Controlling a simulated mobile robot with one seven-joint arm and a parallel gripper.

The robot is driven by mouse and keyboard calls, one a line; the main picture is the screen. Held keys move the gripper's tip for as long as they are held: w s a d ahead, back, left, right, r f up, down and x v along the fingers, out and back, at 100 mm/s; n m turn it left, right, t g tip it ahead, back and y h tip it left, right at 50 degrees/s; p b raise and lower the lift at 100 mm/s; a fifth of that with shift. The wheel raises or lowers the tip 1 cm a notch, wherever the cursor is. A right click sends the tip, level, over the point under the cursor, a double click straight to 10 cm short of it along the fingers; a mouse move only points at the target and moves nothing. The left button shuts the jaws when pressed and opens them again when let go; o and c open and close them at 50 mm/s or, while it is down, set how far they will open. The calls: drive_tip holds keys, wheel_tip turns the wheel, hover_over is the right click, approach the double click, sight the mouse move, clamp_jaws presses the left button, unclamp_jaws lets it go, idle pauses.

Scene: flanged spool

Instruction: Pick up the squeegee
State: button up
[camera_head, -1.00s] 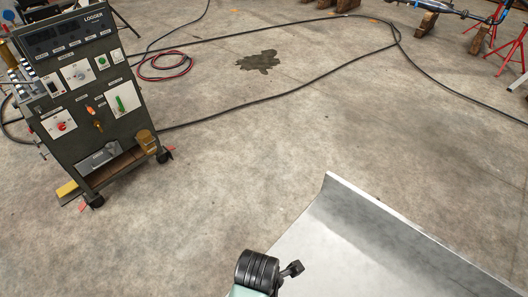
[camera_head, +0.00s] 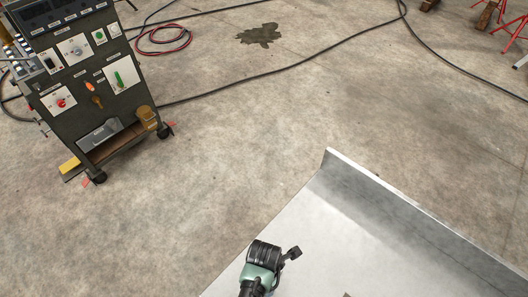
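I cannot make out a squeegee in the head view. My arm shows at the bottom middle, with a pale green shell and a black ribbed part. A small black end piece, seemingly my gripper (camera_head: 291,254), sticks out to its right, above a pale sheet-like surface with a raised edge. Its fingers are too small to read. A sliver of something brown (camera_head: 347,295) is cut off by the bottom edge; I cannot tell what it is.
The pale surface (camera_head: 320,235) has a raised grey wall (camera_head: 400,212) along its far right side. A dark wheeled logger cabinet (camera_head: 85,85) stands at left. Black cables (camera_head: 270,92), a red hose (camera_head: 165,45) and a dark stain lie on the floor. The middle floor is open.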

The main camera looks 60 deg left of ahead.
clamp_jaws()
idle(0.3)
drive_tip(key=shift+r, duration=0.1)
wheel_tip(320, 180, up, 10)
drive_tip(key=shift+f, duration=0.1)
idle(0.7)
